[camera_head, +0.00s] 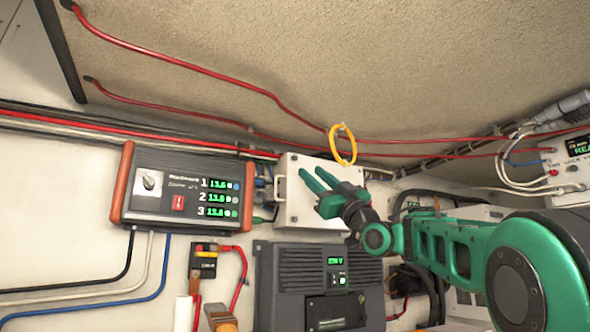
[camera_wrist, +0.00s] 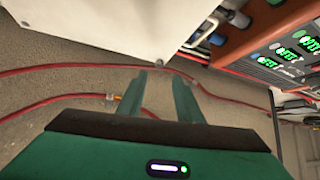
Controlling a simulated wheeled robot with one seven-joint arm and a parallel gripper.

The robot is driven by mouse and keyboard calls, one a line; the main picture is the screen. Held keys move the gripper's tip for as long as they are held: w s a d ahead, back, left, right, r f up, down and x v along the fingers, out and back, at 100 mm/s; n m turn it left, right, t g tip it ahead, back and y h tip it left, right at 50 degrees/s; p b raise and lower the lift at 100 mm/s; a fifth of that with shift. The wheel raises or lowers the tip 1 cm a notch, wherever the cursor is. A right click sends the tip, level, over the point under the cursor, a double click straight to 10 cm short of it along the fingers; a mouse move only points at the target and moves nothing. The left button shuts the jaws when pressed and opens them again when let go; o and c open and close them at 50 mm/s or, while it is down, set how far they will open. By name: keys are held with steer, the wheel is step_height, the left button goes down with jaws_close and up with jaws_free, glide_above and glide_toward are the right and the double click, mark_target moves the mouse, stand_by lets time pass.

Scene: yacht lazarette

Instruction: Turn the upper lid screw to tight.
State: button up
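A white box with a flat lid (camera_head: 292,205) is fixed on the wall in the middle of the head view. Its pale surface (camera_wrist: 90,22) also fills the upper left of the wrist view. The lid screws are too small to make out clearly, and so is how far they are turned. My gripper (camera_head: 311,170) is in front of the box and covers part of the lid. In the wrist view my gripper (camera_wrist: 159,78) has its two green fingers apart, with nothing between them. I cannot tell whether the fingertips touch the box.
A metering unit (camera_head: 185,188) with green digits and orange ends is left of the box. A dark charger (camera_head: 285,290) is below it. A yellow ring (camera_head: 343,145) hangs near red cables (camera_head: 200,70) above. Another panel (camera_head: 572,160) is at far right.

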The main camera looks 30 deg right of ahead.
mark_target(296, 158)
steer(key=x, duration=0.8)
steer(key=shift+s, duration=0.1)
steer(key=shift+d, duration=0.1)
jaws_close()
